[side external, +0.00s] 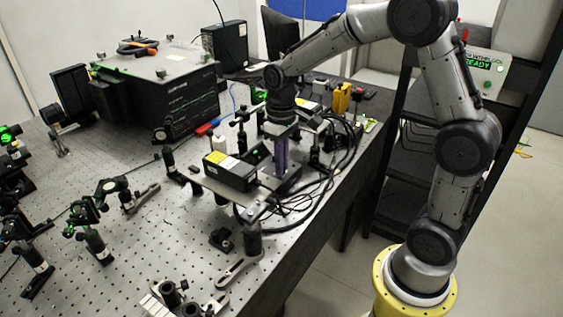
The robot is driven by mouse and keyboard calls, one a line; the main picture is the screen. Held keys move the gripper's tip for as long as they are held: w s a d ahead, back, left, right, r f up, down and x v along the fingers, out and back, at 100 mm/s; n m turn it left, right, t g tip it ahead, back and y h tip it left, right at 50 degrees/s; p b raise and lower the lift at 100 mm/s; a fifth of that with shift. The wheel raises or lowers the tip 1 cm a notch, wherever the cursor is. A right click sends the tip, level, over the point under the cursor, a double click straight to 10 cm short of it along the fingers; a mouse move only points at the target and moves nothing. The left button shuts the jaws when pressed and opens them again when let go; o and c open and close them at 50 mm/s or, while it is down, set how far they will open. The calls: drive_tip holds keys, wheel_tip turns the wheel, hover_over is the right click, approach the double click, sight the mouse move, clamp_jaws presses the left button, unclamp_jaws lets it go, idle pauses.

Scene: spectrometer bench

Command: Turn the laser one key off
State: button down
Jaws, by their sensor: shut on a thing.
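My gripper (281,168) points straight down, its purple-grey fingers closed at the right end of a black laser box (231,171) with white and yellow labels. The box lies on a raised plate (252,205). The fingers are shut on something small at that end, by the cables. The key is too small and too covered by the fingers to make out, so its turn position cannot be told. A second box with a yellow label (305,105) stands behind my gripper. I cannot read which box is laser one.
Black cables (345,150) loop to the right of the fingers. Posts and optic mounts (95,240) crowd the perforated table (150,250). A large black instrument (165,90) stands at the back left. A box with a green READY display (484,68) sits at the right.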

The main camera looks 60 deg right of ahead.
drive_tip(key=shift+r+n, duration=0.1)
drive_tip(key=shift+n, duration=0.2)
idle(0.4)
drive_tip(key=c, duration=1)
unclamp_jaws()
wheel_tip(320, 180, up, 14)
drive_tip(key=shift+f, duration=0.1)
